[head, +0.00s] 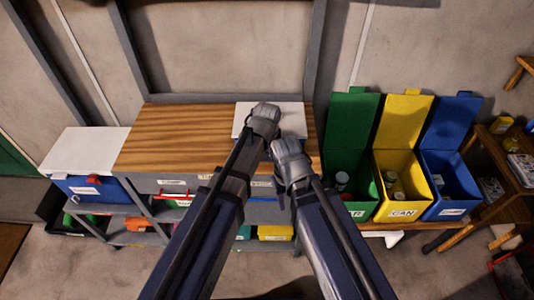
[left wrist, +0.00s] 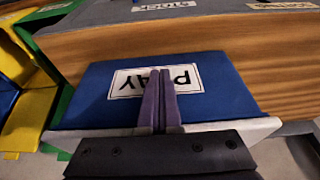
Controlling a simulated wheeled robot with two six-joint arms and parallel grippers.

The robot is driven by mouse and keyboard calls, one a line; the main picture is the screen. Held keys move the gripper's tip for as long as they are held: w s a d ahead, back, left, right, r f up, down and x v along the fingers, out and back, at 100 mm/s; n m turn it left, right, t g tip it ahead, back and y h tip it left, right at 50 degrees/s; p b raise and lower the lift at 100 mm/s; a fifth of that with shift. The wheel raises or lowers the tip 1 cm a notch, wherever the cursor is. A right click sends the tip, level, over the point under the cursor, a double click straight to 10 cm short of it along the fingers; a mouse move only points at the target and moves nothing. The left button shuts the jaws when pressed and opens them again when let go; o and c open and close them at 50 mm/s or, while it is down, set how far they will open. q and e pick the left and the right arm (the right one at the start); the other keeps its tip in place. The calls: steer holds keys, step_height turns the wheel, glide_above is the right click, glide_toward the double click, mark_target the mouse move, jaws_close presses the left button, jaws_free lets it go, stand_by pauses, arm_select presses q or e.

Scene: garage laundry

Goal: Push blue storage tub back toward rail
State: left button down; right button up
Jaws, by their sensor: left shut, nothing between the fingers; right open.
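The blue storage tub (left wrist: 225,85) fills the middle of the left wrist view, upside down there, with a white label reading "PLAY" partly covered by my fingers. Its white lid (head: 288,111) shows in the head view on the wooden bench top (head: 170,140); its blue front is hidden behind my grippers. My left gripper (head: 265,110) is shut and empty, its fingers (left wrist: 161,76) in front of the label; I cannot tell whether they touch. My right gripper (head: 288,148) is open, just right of and nearer than the left one. A grey rail (head: 200,98) runs behind the bench.
Another blue tub (head: 72,190) with a white lid stands left of the bench. Open green (head: 350,140), yellow (head: 402,125) and blue (head: 450,135) bins stand to the right. Drawers and shelves sit under the bench. The bench top left of my grippers is clear.

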arm_select(q)
steer(key=w, duration=1.5)
steer(key=shift+w, duration=0.4)
steer(key=shift+s, duration=0.55)
steer(key=s, duration=0.3)
steer(key=shift+s+a, duration=0.1)
steer(key=shift+s, duration=0.3)
steer(key=p+v, duration=0.9)
steer(key=v, duration=0.1)
steer(key=shift+w+p, duration=0.35)
arm_select(e)
step_height(320, 180, up, 10)
steer(key=d, duration=0.1)
arm_select(q)
steer(key=s+a+f+m+g+b, duration=0.2)
steer(key=s+f, duration=0.1)
steer(key=s, duration=1.1)
steer(key=s+a+f+m+g+y+b, duration=0.1)
steer(key=s+a+f+b, duration=0.1)
steer(key=s, duration=1.2)
steer(key=shift+f+m+g+b, duration=0.4)
steer(key=shift+f+b, duration=0.2)
steer(key=shift+b, duration=0.15)
arm_select(e)
steer(key=f, duration=0.5)
steer(key=shift+s+f, duration=0.25)
steer(key=shift+f, duration=0.15)
arm_select(q)
steer(key=shift+s, duration=0.15)
